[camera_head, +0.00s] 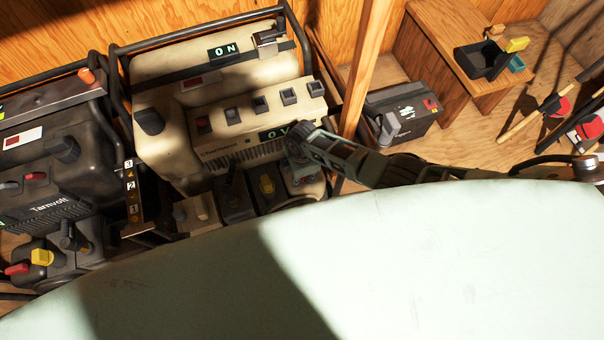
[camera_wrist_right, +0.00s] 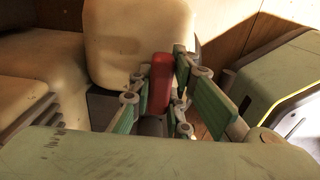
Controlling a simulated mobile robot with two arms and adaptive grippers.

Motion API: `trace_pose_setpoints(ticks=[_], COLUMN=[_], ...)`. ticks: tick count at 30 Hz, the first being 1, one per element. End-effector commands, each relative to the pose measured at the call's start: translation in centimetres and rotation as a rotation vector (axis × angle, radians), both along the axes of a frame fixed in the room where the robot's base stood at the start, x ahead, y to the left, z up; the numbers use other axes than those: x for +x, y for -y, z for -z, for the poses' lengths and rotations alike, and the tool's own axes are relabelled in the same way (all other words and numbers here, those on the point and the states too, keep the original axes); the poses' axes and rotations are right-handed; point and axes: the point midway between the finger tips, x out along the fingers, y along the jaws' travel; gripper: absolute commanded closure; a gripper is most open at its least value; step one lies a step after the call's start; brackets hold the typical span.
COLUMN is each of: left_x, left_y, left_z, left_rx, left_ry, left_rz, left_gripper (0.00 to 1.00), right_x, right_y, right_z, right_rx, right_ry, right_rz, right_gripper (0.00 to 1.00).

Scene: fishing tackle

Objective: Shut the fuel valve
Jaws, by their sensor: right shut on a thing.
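My right gripper (camera_head: 300,148) reaches in from the right to the lower right front corner of the cream generator (camera_head: 190,75). In the right wrist view its green-padded fingers (camera_wrist_right: 155,98) are closed around an upright red handle (camera_wrist_right: 160,82). The handle may be the fuel valve's lever, but no label on it is readable. Its base is hidden by the fingers. In the head view the gripper hides the handle. My left gripper is out of view.
A dark generator (camera_head: 60,160) stands at the left, with red and yellow levers at its front. A dark battery-like box (camera_head: 405,115) stands right of the cream generator, near a wooden post (camera_head: 368,60). A wooden bench (camera_head: 440,65) holds an open black box (camera_head: 483,60).

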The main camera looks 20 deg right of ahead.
Motion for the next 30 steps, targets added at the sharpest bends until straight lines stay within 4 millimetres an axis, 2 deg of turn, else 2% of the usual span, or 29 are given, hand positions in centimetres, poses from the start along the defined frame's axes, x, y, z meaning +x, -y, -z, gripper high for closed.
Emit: trace_pose_setpoints(ticks=[19,20,21,26,30], left_x=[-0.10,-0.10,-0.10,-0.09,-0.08], left_y=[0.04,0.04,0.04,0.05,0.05], left_z=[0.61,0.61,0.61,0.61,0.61], left_rx=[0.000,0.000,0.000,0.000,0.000], left_ry=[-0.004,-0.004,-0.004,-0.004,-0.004], left_rz=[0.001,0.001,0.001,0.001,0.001], left_gripper=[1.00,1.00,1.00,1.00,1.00], right_x=[0.18,0.18,0.18,0.11,0.07], right_y=[0.23,0.24,0.24,0.15,0.10], right_z=[-0.07,-0.07,-0.07,-0.04,-0.03], right_rx=[-0.004,-0.004,-0.004,-0.003,-0.002], right_ry=[0.003,0.002,0.003,0.002,0.001], right_rz=[0.053,0.053,0.053,0.051,0.050], right_gripper=[1.00,0.82,0.78,0.64,0.64])
